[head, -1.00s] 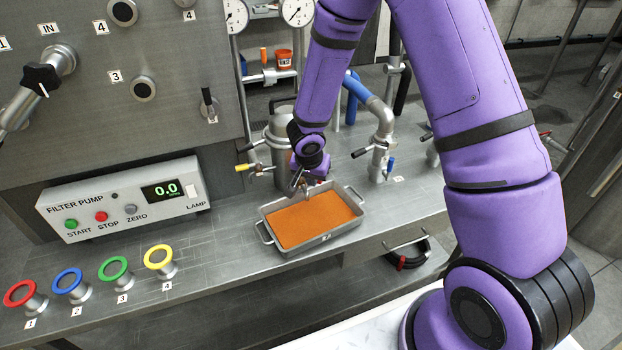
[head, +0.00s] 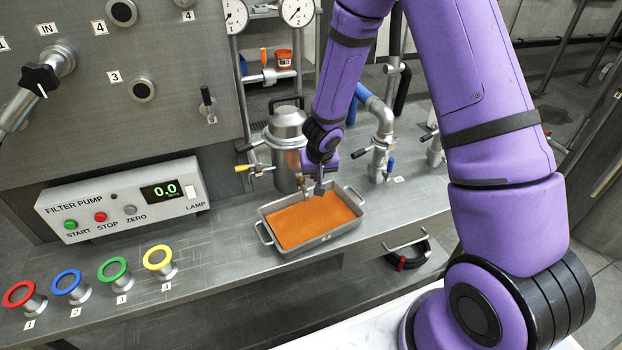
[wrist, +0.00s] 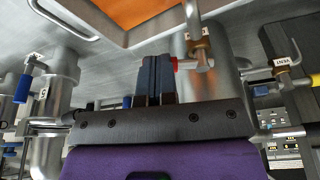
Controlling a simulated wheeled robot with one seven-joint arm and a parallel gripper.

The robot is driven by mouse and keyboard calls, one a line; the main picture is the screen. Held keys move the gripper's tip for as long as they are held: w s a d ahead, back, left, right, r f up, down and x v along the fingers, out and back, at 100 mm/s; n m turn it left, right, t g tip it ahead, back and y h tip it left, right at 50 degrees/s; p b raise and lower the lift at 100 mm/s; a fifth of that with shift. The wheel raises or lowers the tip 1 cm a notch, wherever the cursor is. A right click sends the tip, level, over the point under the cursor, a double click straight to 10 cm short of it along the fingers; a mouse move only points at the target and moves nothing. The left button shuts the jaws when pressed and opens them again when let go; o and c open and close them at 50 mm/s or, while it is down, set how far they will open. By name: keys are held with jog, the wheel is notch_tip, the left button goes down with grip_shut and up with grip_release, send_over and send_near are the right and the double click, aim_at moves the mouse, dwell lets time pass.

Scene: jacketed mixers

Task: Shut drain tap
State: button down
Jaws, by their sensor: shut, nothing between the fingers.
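My gripper (head: 319,189) is shut and empty, pointing down over the back edge of the tray, in front of the steel vessel (head: 285,128). In the wrist view my closed fingers (wrist: 156,78) are beside a small brass tap (wrist: 200,48) with a steel pipe and a tag. I take it to be the drain tap. Its red handle tip (wrist: 175,65) shows right at the fingers' edge, partly hidden by them; I cannot tell whether they touch. In the head view this tap is mostly hidden, and its handle position is unclear.
A tray (head: 263,226) of orange contents sits below. A yellow-handled tap (head: 246,168) is at the vessel's left; a yellow handle also shows in the wrist view (wrist: 315,80). Pipework with a blue-handled valve (head: 390,164) stands to the right.

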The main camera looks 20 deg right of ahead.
jog(key=shift+w+d+n, duration=0.25)
jog(key=shift+w+n, duration=0.1)
jog(key=shift+n, duration=0.15)
jog(key=shift+w+d, duration=0.1)
jog(key=shift+d, duration=0.05)
dwell(0.4)
